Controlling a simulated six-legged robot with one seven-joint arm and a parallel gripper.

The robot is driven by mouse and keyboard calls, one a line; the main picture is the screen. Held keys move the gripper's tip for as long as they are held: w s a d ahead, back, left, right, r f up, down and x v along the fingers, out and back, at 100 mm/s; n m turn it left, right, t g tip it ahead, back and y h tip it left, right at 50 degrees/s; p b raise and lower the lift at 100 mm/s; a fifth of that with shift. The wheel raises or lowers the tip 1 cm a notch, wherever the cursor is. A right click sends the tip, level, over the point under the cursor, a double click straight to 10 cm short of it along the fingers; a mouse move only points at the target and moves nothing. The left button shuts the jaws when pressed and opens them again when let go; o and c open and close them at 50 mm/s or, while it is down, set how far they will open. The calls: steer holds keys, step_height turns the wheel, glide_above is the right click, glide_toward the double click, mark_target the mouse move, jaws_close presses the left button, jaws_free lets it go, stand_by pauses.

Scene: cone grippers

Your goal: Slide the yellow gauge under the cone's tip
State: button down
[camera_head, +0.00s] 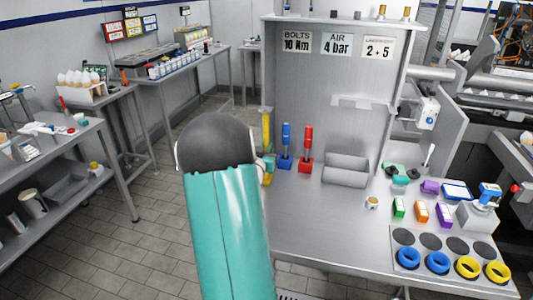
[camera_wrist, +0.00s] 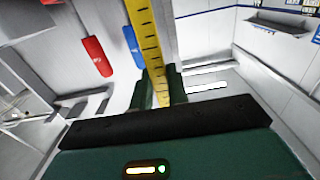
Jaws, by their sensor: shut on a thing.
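The yellow gauge (camera_wrist: 148,45) is a long flat strip with black ruler marks, standing between the two fingers of my gripper (camera_wrist: 160,88) in the wrist view. The fingers are shut on its lower part. In the head view the upper part of the gauge (camera_head: 267,128) shows upright just right of my teal arm, and a little of my gripper (camera_head: 268,165) shows at the left edge of the bench. My arm hides the rest. I cannot make out the cone or its tip in either view.
A blue-handled tool (camera_head: 286,142) and a red-handled tool (camera_head: 306,145) stand upright close right of the gauge. Behind them is a grey back panel (camera_head: 310,95). A grey cradle (camera_head: 346,170) and several coloured blocks and rings occupy the bench's right. The bench's front left is clear.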

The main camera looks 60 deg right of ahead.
steer(key=shift+r, duration=0.65)
steer(key=s+a, duration=0.1)
steer(key=a, duration=0.9)
steer(key=shift+s, duration=0.3)
stand_by(0.5)
stand_by(0.6)
